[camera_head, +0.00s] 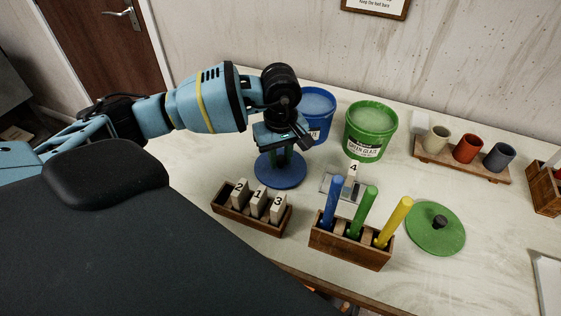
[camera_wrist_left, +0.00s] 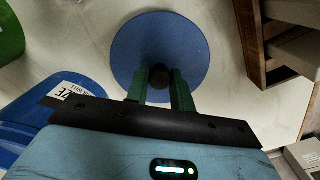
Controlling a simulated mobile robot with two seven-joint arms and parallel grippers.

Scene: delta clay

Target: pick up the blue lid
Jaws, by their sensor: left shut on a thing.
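The blue lid (camera_head: 281,173) is a flat round disc under my left gripper (camera_head: 283,155) in the head view. In the left wrist view the lid (camera_wrist_left: 160,40) lies at the top middle, with its dark knob (camera_wrist_left: 160,76) between the two green fingers. My left gripper (camera_wrist_left: 160,84) is shut on the knob. I cannot tell whether the lid touches the table or hangs a little above it. The blue bucket (camera_head: 317,105) stands behind my gripper, partly hidden by it. My right gripper is not in view.
A green bucket (camera_head: 370,130) stands right of the blue one. A wooden box of numbered blocks (camera_head: 247,213) and a rack of coloured rods (camera_head: 348,243) stand in front. A green lid (camera_head: 435,230) and a cup rack (camera_head: 461,167) are at the right.

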